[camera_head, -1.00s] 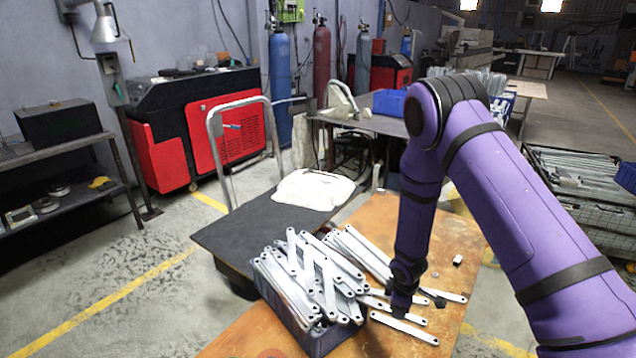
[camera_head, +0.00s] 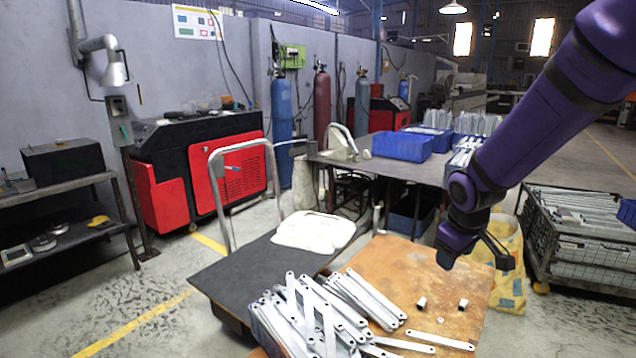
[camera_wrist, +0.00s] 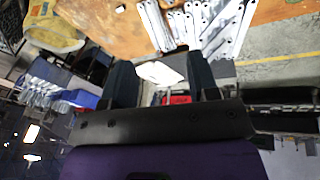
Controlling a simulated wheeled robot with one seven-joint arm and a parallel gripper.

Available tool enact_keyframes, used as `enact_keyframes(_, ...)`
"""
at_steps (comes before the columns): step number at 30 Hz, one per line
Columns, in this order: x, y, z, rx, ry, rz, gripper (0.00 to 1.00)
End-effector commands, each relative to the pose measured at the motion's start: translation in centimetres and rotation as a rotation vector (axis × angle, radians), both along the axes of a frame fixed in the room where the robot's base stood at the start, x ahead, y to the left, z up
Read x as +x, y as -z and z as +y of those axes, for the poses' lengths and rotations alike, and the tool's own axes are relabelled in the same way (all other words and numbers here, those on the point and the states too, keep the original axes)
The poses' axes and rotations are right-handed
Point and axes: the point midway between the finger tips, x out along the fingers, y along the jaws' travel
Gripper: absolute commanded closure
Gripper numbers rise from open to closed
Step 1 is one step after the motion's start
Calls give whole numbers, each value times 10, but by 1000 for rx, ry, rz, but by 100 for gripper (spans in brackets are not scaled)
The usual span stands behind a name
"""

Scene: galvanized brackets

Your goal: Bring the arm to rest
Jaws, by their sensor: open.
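My gripper (camera_head: 477,260) hangs in the air over the right part of the rusty orange bench top (camera_head: 410,258), below my raised purple arm. Its two fingers are apart with nothing held between them. In the wrist view my gripper (camera_wrist: 162,72) also shows two dark fingers spread apart. Only the distant white cloth and red machine show through the gap. Galvanized brackets (camera_head: 318,308) are heaped at the front of the bench, apart from the gripper.
A dark cart (camera_head: 255,270) with a white cloth (camera_head: 313,231) stands left of the bench. Behind it is a table with a blue bin (camera_head: 402,146). A wire crate (camera_head: 580,240) of metal parts and a yellow bag (camera_head: 508,275) stand at the right.

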Motion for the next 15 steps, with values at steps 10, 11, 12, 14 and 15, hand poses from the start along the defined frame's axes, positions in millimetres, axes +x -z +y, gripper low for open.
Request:
enact_keyframes(10,-74,-89,-14,85,185,-69,45)
enact_keyframes(11,-81,-95,-15,91,199,-73,45)
enact_keyframes(12,-91,-103,-17,102,218,-80,45)
enact_keyframes(14,-105,-113,-18,119,248,-90,45)
enact_keyframes(15,-116,-120,-19,129,266,-96,45)
